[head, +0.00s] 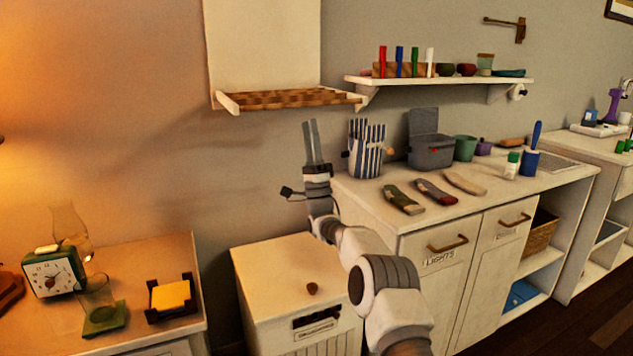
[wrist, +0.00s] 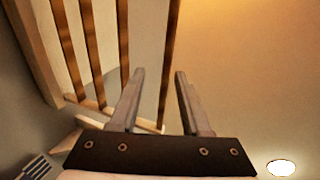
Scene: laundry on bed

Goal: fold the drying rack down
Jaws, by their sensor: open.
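The drying rack (head: 290,99) is on the wall at the upper middle of the head view. It has a tall white back panel (head: 263,45) and a frame of brown slats standing out roughly level at its bottom. My gripper (head: 311,122) is open and empty, fingers pointing up, just below the rack's right part in the picture. In the wrist view the rack's slats and pale frame (wrist: 40,50) fill the upper left, and my gripper (wrist: 159,72) has one slat showing between its fingers. I cannot tell whether the fingers touch it.
A wall shelf (head: 440,82) with pens and bowls is right of the rack. Below it, a white counter (head: 375,200) holds a striped holder (head: 366,150), a grey bin (head: 430,152) and cloths. A low white cabinet (head: 270,270) stands below my gripper. The wall left of the rack is clear.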

